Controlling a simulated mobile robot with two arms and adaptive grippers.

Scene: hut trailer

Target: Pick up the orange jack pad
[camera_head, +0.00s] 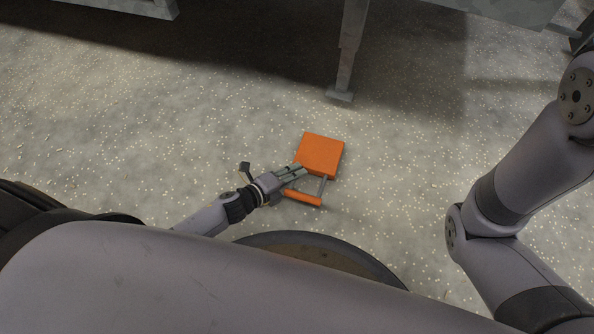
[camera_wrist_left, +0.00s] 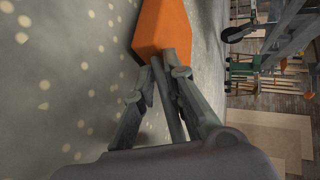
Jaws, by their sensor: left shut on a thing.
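The orange jack pad (camera_head: 321,153) is a flat square block with a handle of grey side bars and an orange grip bar (camera_head: 302,197) on its near side. My left gripper (camera_head: 298,171) is shut on it at its near left side, by the handle's left end. In the left wrist view the pad (camera_wrist_left: 163,27) shows just beyond the fingertips (camera_wrist_left: 167,68). The fingers hide the exact contact. I cannot tell whether the pad is clear of the floor. My right arm comes in from the right, and its gripper is out of view.
A grey metal support leg (camera_head: 347,55) with a foot stands on the speckled floor (camera_head: 180,110) behind the pad, under a dark frame at the top. The floor left and right of the pad is clear. In the left wrist view, a wheel (camera_wrist_left: 238,33) and boards (camera_wrist_left: 272,130) show at the right.

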